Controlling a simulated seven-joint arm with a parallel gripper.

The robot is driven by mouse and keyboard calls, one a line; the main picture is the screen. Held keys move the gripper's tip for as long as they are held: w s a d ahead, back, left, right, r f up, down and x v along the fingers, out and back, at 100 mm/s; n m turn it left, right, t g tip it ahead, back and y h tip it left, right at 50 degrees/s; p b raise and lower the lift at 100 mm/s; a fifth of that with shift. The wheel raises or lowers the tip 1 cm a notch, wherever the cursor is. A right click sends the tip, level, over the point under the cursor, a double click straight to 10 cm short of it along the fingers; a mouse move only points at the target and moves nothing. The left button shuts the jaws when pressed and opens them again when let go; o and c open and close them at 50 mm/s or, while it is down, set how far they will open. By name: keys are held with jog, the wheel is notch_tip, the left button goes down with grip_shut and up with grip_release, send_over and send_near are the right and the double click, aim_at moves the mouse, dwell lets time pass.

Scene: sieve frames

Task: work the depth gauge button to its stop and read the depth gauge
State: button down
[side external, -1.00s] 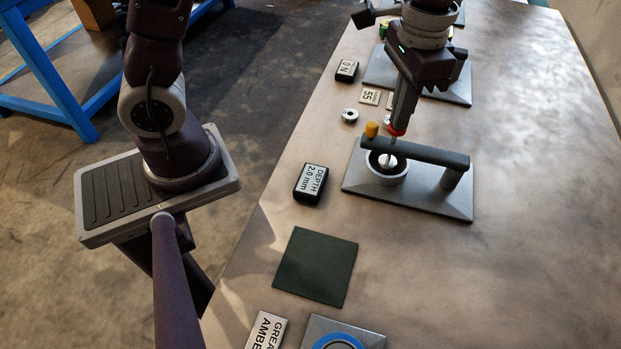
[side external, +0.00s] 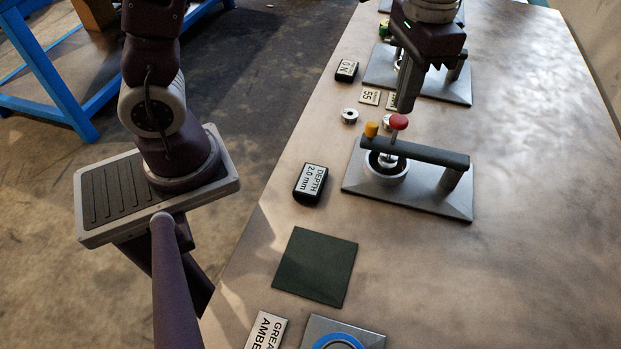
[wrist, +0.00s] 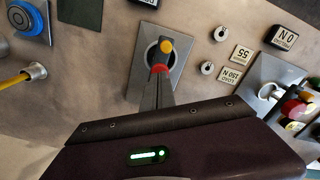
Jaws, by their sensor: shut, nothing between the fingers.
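The depth gauge stands on a grey base plate (side external: 425,200), with a dark bridge arm (side external: 425,152) over a white-rimmed cup (side external: 386,174). A red button (side external: 399,121) stands raised above the bridge on a thin stem, and a yellow knob (side external: 371,129) sits beside it. The black readout (side external: 311,182) to the left shows "DEPTH 2.0 mm". My gripper (side external: 404,106) is shut and empty, a little above and behind the red button, apart from it. In the wrist view the fingers (wrist: 160,80) overlap the red button (wrist: 160,68), partly hiding the gauge.
A dark green mat (side external: 315,266) and a blue-ringed plate (side external: 338,342) lie in front. The table is clear to the right.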

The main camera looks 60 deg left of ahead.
jog(key=shift+r, duration=1.3)
jog(key=shift+r, duration=2)
jog(key=s+a+n+t, duration=0.1)
jog(key=s+a+t, duration=0.1)
jog(key=s, duration=0.7)
jog(key=s+a+n+t, duration=0.2)
jog(key=s+a, duration=0.3)
jog(key=s, duration=0.4)
jog(key=shift+s+a+r+t, duration=0.3)
jog(key=shift+s+t, duration=0.1)
jog(key=shift+t, duration=0.4)
